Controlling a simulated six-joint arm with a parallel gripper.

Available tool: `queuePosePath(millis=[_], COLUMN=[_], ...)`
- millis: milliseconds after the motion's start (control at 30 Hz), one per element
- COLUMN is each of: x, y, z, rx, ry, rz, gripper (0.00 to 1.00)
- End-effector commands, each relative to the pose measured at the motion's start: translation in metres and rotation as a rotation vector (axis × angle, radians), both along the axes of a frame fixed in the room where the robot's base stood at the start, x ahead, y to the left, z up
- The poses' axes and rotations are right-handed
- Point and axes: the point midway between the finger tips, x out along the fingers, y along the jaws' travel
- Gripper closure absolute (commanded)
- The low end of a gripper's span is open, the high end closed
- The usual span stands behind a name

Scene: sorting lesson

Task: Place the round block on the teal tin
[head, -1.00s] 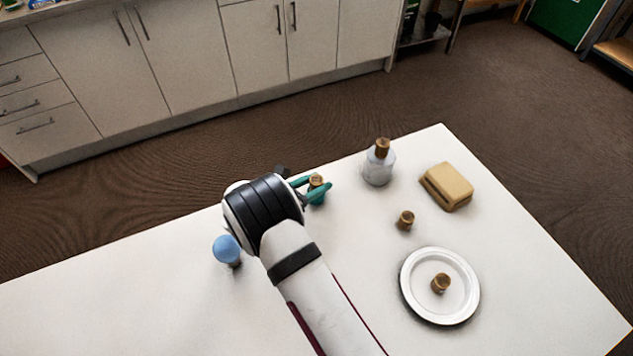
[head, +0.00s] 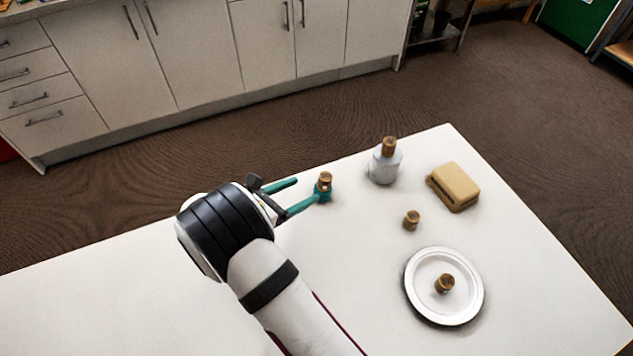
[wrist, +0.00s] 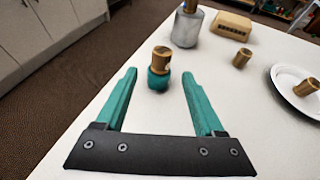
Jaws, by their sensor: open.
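The teal tin (head: 323,195) stands upright near the table's far edge. A brown round block (head: 325,179) sits on top of it. The wrist view shows the tin (wrist: 158,82) with the block (wrist: 161,58) upright on it. My gripper (head: 307,189) is open and empty, with teal fingers pointing at the tin. In the wrist view the tin stands between and slightly beyond the fingertips (wrist: 159,74), with gaps on both sides. Its contact with the fingers is not visible there.
A grey bottle (head: 384,168) with a brown top stands right of the tin. A tan block (head: 454,188), a small brown piece (head: 411,221) and a white plate (head: 413,295) holding another brown piece (head: 445,284) lie further right. The table's front left is clear.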

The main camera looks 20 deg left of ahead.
Motion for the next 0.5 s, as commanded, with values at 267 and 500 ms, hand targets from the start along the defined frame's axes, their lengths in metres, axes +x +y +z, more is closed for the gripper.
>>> queuePosePath(millis=[267, 500], x=[-0.03, -0.013], y=[0.012, -0.06], z=[0.014, 0.053], rx=[-0.001, 0.184], ry=[0.0, 0.003], rz=[0.0, -0.315], gripper=[0.29, 0.29])
